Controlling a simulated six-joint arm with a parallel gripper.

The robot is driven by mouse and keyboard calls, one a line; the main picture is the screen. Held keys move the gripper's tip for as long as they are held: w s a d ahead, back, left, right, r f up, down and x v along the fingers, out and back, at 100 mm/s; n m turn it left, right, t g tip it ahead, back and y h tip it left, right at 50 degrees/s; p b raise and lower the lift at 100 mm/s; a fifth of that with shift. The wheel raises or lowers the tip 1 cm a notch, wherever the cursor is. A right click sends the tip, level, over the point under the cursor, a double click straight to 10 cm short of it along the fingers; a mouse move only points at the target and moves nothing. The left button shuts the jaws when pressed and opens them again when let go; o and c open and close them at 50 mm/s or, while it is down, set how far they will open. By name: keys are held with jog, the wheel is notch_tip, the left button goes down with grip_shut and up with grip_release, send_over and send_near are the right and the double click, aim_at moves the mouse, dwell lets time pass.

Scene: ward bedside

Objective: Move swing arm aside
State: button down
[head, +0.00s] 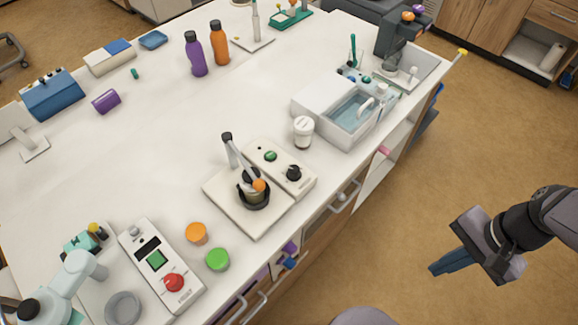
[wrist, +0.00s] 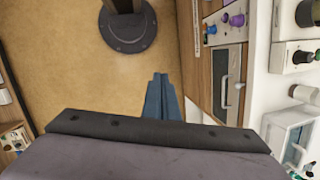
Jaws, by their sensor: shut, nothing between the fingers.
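The swing arm (head: 241,158) is a pale grey bar on an upright post with a dark top. It slants over a dark round pot (head: 252,194) on a white base plate (head: 222,200), with an orange knob (head: 259,185) at its lower end. My gripper (head: 433,270) is at the right, off the counter and over the floor, well apart from the swing arm. Its blue fingers are together and empty; they also show in the wrist view (wrist: 160,77). In the wrist view the swing arm cannot be made out clearly.
A control box (head: 280,168) with a black knob adjoins the base plate. A white lidded jar (head: 303,132) and a small sink (head: 350,110) stand behind. Orange (head: 196,233) and green (head: 217,259) discs lie in front. Drawer handles (head: 343,202) jut from the counter's side. The counter's middle is clear.

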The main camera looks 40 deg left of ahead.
jog(key=w+a+r+m+g+y+b, duration=0.25)
jog(key=a+g, duration=0.25)
jog(key=a, duration=1)
jog(key=w+a+r+m+g+y+b, duration=0.15)
jog(key=a+r+g+y, duration=0.35)
jog(key=a, duration=1)
jog(key=s+d+f+p+x, duration=0.1)
jog(key=p+x, duration=0.5)
jog(key=x, duration=0.9)
jog(key=shift+d+f+g+h, duration=0.35)
jog(key=shift+d+f+g, duration=0.05)
jog(key=shift+f, duration=0.05)
jog(key=shift+r, duration=0.1)
